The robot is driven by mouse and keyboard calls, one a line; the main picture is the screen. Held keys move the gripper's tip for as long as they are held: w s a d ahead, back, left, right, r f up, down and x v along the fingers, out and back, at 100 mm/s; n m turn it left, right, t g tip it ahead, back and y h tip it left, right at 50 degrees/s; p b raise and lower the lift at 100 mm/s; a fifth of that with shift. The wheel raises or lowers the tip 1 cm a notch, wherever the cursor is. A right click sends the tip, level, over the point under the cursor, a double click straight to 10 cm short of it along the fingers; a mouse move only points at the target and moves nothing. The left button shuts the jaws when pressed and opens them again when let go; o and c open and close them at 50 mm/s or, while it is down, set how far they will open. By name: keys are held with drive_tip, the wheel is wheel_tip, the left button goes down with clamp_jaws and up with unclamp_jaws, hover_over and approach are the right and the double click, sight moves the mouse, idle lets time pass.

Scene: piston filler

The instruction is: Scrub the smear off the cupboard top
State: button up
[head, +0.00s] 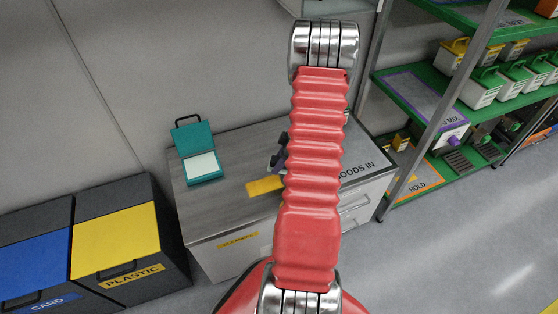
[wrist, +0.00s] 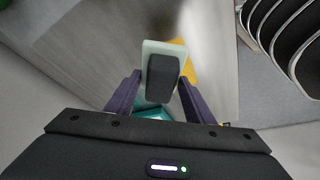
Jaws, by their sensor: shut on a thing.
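The cupboard (head: 235,152) has a grey wood-grain top, which also fills much of the wrist view (wrist: 95,50). My gripper (wrist: 160,80) has purple fingers shut on a scrubber (wrist: 162,75) with a dark grey handle block and a pale green pad. The scrubber is over the cupboard top; I cannot tell whether it touches. A faint darker brownish patch (wrist: 170,24) lies beyond it in the wrist view; I cannot tell if this is the smear or shade. In the head view my red arm hides most of the gripper and the middle of the top.
An open teal case (head: 203,168) with a white inside stands at the top's left. A yellow label (head: 264,186) lies near the front edge, left of my arm. Blue and yellow-lidded bins (head: 115,240) stand left of the cupboard. Green shelving (head: 420,98) with boxes stands right.

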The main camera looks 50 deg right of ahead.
sight(259, 185)
drive_tip(key=shift+s+f, duration=0.15)
drive_tip(key=shift+f, duration=2.85)
drive_tip(key=shift+f, duration=0.9)
drive_tip(key=shift+w+a+r, duration=0.1)
drive_tip(key=shift+w+a, duration=0.35)
drive_tip(key=shift+a, duration=0.35)
drive_tip(key=shift+w+a, duration=0.45)
drive_tip(key=shift+a, duration=0.3)
drive_tip(key=shift+w+a+f, duration=0.1)
drive_tip(key=shift+w+a, duration=0.35)
drive_tip(key=shift+a, duration=0.35)
drive_tip(key=shift+w+a+f, duration=0.1)
drive_tip(key=shift+w+a, duration=0.35)
drive_tip(key=shift+a, duration=0.35)
